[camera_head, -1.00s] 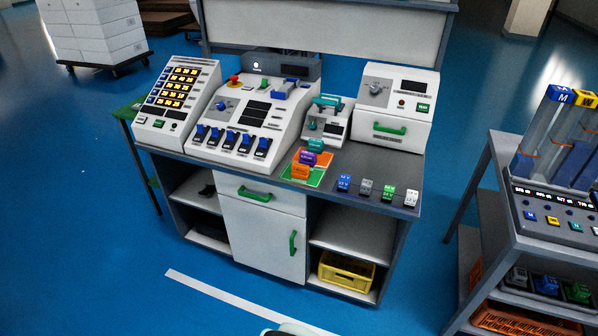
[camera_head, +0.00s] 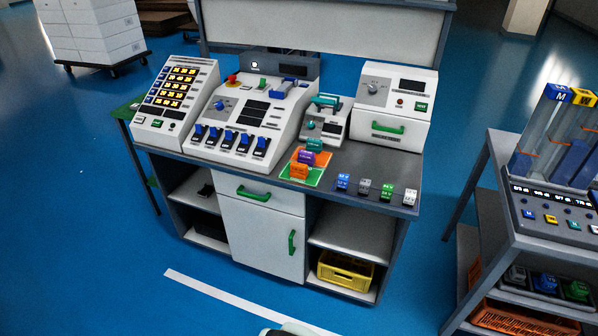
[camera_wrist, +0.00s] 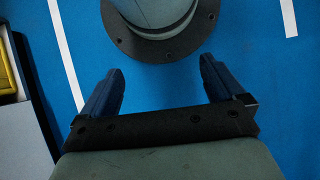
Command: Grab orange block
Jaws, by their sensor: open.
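The orange block (camera_head: 299,171) sits on the orange and green mat (camera_head: 316,179) on the workbench, at its front middle. A purple block (camera_head: 306,158) and a teal block (camera_head: 315,145) stand just behind it in a row. My gripper (camera_wrist: 157,83) shows in the wrist view, with its two dark blue fingers spread wide and nothing between them. It is over the blue floor and my own round base, away from the block. The wrist view does not show the orange block.
Several small blocks (camera_head: 365,186) stand in a row along the bench's front right. Control panels (camera_head: 239,117) and a white box with a green handle (camera_head: 391,106) fill the back. A yellow crate (camera_head: 345,271) is on the lower shelf. A second table (camera_head: 560,250) stands at right.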

